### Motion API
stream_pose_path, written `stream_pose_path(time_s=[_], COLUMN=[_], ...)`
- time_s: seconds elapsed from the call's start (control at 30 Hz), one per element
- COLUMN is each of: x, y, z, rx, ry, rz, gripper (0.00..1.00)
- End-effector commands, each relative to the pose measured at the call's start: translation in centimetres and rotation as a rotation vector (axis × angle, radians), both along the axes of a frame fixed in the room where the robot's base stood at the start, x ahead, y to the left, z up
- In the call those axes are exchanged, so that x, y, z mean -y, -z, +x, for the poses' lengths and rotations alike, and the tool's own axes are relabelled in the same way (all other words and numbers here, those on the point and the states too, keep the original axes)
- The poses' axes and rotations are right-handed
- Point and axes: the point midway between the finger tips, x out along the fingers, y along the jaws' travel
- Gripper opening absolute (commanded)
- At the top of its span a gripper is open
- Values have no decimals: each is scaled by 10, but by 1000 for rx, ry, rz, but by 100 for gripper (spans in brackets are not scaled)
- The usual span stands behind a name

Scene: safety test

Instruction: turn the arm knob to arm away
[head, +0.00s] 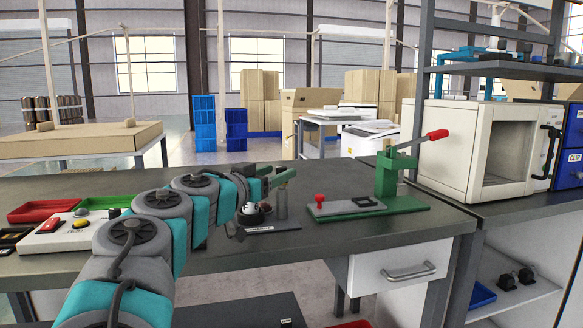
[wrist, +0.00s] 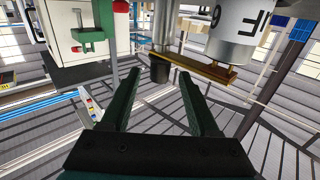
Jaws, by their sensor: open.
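In the wrist view, my gripper (wrist: 160,74) is open, its two dark green fingers apart. A dark upright peg (wrist: 159,71) shows between or just beyond the fingertips; I cannot tell whether they touch it. A brass-coloured bar (wrist: 207,67) runs from near the peg to the right, by a white cylinder (wrist: 236,22) with large black letters, partly cut off. I cannot tell which part is the arm knob. My arm partly hides this device.
A green lever press (head: 388,178) with a red-tipped handle stands right of my gripper on the dark bench (head: 330,245). A white box with buttons (head: 62,232) and red (head: 45,210) and green (head: 102,203) trays lie left. A white oven-like box (head: 457,150) stands at right.

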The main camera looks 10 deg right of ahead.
Motion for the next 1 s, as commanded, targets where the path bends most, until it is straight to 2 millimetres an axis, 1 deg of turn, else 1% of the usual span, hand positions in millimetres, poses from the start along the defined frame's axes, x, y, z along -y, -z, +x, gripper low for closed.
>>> stream_pose_path(time_s=[0.03, 0.1, 0.33, 0.5, 0.73, 0.77, 1.0], x=[8, 15, 36, 41, 41, 41, 41], y=[-1, -1, 0, 1, 0, 0, 0], z=[6, 14, 35, 40, 40, 40, 40], rx=[-2, -1, -3, -2, -1, -1, -1], ry=[4, 2, 1, 1, 0, 0, 0], rz=[1, 2, 1, 1, 1, 1, 1], gripper=[62, 62, 62, 62, 62, 59, 32])
